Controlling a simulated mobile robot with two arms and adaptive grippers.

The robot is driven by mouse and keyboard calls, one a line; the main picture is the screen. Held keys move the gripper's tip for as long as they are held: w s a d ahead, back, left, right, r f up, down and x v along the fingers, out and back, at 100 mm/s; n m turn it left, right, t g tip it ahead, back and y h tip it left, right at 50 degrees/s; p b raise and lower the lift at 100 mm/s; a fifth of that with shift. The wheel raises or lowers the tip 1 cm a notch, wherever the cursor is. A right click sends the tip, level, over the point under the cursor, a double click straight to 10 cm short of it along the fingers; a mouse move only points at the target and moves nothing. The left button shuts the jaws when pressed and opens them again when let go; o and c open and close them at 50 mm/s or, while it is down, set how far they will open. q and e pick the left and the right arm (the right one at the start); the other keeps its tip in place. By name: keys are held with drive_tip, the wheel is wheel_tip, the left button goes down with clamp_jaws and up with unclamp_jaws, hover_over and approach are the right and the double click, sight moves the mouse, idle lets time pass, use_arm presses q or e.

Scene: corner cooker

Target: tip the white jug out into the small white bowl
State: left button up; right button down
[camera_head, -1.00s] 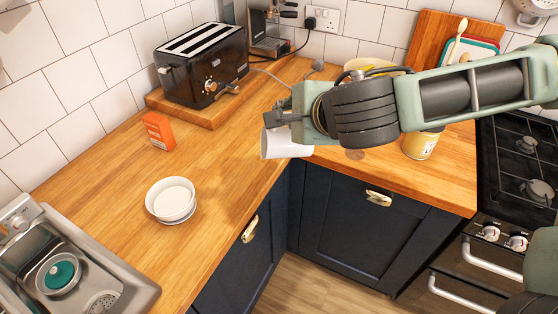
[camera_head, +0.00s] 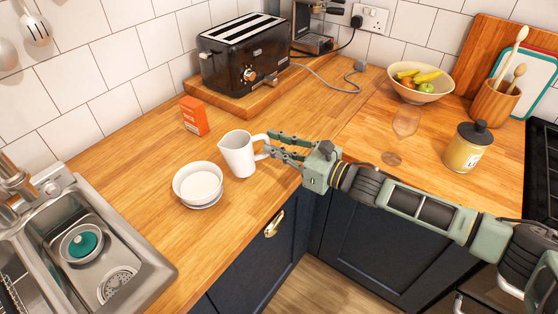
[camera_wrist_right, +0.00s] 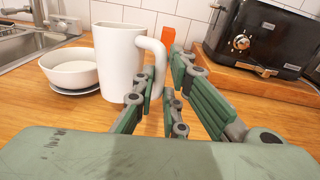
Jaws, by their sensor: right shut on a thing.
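The white jug (camera_head: 238,157) is upright just right of the small white bowl (camera_head: 197,197), with a gap between them. I cannot tell whether its base touches the worktop. My right gripper (camera_head: 270,146) is shut on the jug's handle, reaching in from the right. In the right wrist view the jug (camera_wrist_right: 116,62) stands beyond the fingers, its handle between them, and the bowl (camera_wrist_right: 70,78) is to its left. The jug's contents are hidden. My left gripper is out of view.
An orange box (camera_head: 194,115) stands behind the jug, and a black toaster (camera_head: 243,62) on a wooden board farther back. The sink (camera_head: 130,252) is at left. A fruit bowl (camera_head: 420,94) and yellow jar (camera_head: 464,153) are at right. Worktop in front of the bowl is clear.

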drive_tip(key=shift+s+d+f+m, duration=0.2)
drive_tip(key=shift+s+f, duration=0.05)
drive_tip(key=shift+f, duration=0.45)
drive_tip(key=shift+s+d+f+m, duration=0.15)
drive_tip(key=shift+s+f+m, duration=0.1)
drive_tip(key=shift+f, duration=0.4)
